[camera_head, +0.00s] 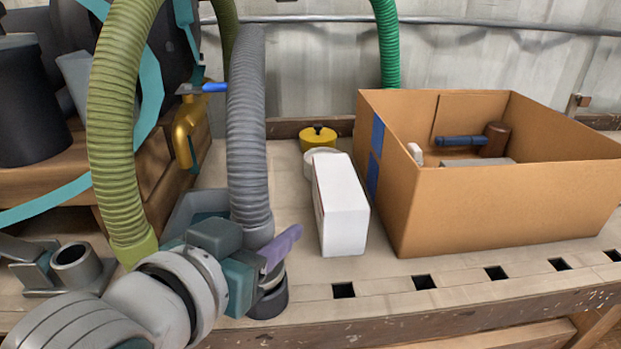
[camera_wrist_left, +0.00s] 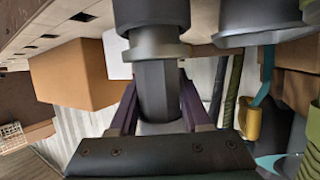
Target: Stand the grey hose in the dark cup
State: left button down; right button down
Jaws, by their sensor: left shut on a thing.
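The ribbed grey hose (camera_head: 248,130) stands nearly upright left of the middle in the head view. My left gripper (camera_head: 268,262), with purple fingers, is shut on the smooth grey fitting at its lower end. The left wrist view shows this fitting (camera_wrist_left: 158,88) between the fingers (camera_wrist_left: 158,105). The dark cup (camera_head: 268,304) is on the bench directly below the gripper, partly hidden by it. The fitting lines up with the cup and meets it in the picture; I cannot tell how deep it sits. My right gripper is not in view.
A white box (camera_head: 342,215) lies just right of the hose, with a yellow-lidded pot (camera_head: 318,138) behind. A cardboard box (camera_head: 500,210) holding tools fills the right. An olive hose (camera_head: 112,130) arches at left near my arm. The front edge has square holes.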

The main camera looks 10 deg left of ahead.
pick_arm(q)
jog(key=shift+f+b, duration=0.35)
jog(key=shift+f, duration=0.2)
dwell(0.4)
jog(key=shift+c, duration=1.4)
grip_release()
jog(key=p+v, duration=0.2)
jog(key=v, duration=0.8)
jog(key=shift+p, duration=0.4)
